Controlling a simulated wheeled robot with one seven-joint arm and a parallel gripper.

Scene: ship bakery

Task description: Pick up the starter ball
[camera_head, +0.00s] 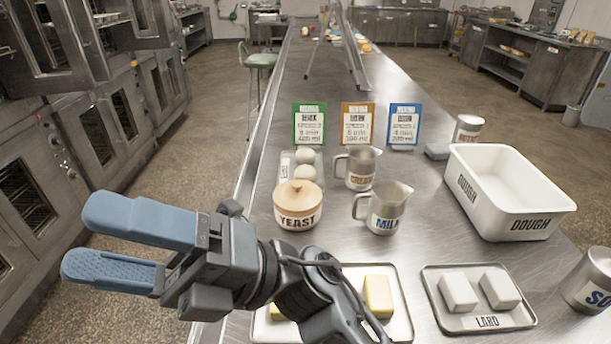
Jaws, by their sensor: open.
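Two pale round balls, which look like the starter balls, sit one behind the other on a small tray (285,184) behind the yeast pot. The far ball (305,155) shows clearly; the near ball (305,173) is partly hidden by the pot's lid. The tray's label is too small to read. My gripper (82,238) has blue fingers, open and empty, pointing left past the table's left edge. It is apart from the balls, to their left and nearer the camera.
The lidded yeast pot (298,216) stands just in front of the balls. The cream jug (359,170) and milk jug (386,210) are to the right. Three recipe cards (357,125) stand behind. A dough tub (505,200) and lard tray (482,322) lie right.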

